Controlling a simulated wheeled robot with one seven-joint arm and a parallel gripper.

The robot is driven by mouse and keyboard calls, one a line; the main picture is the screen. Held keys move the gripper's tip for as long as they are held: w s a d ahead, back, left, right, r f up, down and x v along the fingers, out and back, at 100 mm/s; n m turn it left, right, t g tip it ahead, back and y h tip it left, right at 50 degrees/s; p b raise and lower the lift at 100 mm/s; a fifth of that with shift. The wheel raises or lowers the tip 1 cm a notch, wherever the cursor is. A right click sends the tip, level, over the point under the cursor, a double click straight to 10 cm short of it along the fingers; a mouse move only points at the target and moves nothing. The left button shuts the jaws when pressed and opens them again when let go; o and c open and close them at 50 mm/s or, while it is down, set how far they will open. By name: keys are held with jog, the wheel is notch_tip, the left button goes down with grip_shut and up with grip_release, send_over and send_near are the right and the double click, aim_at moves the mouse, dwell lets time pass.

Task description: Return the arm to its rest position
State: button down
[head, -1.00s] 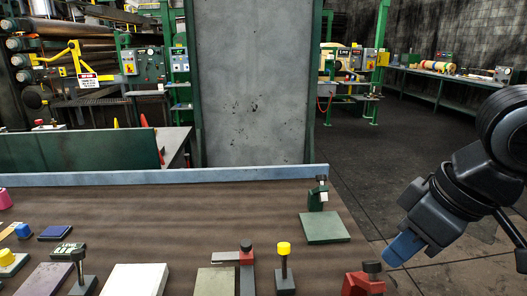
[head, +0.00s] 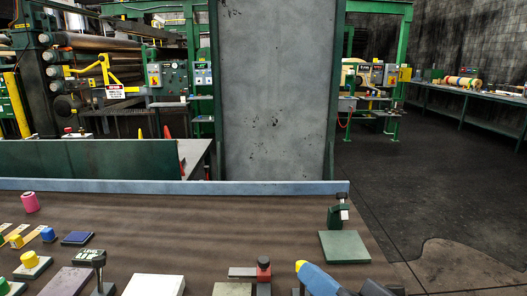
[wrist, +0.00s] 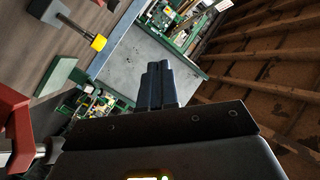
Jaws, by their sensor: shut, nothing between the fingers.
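There the yellow knob (wrist: 98,42) lies to the left, apart from the fingers.
Open floor (head: 400,200) lies right.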

jog(key=s+d+f+m+h, duration=0.1)
jog(key=s+f, duration=0.1)
jog(key=s+d+f+m+h, duration=0.1)
jog(key=s+f+h, duration=0.1)
jog(key=s+f, duration=0.1)
jog(key=s+d+f+m+t+h, duration=0.1)
jog(key=s+f, duration=0.2)
jog(key=shift+s+d+h, duration=0.25)
jog(key=shift+h, duration=0.15)
jog(key=s+d+f+h, duration=0.1)
jog(key=s, duration=0.2)
jog(key=s+d+f, duration=0.1)
jog(key=s, duration=0.1)
jog(key=s+d+f+h, duration=0.1)
jog(key=s+f, duration=0.1)
jog(key=s, duration=0.1)
jog(key=shift+s+d+h, duration=0.3)
jog(key=shift+s+d, duration=0.05)
jog(key=s+d+n, duration=0.2)
jog(key=s+d, duration=0.1)
jog(key=s, duration=0.4)
jog(key=s+d+r+n+h, duration=0.1)
jog(key=s+d+n, duration=0.2)
jog(key=s, duration=0.5)
jog(key=shift+s+d+g, duration=0.2)
jog(key=shift+d+g, duration=0.2)
jog(key=shift+d, duration=0.1)
jog(key=shift+r, duration=0.1)
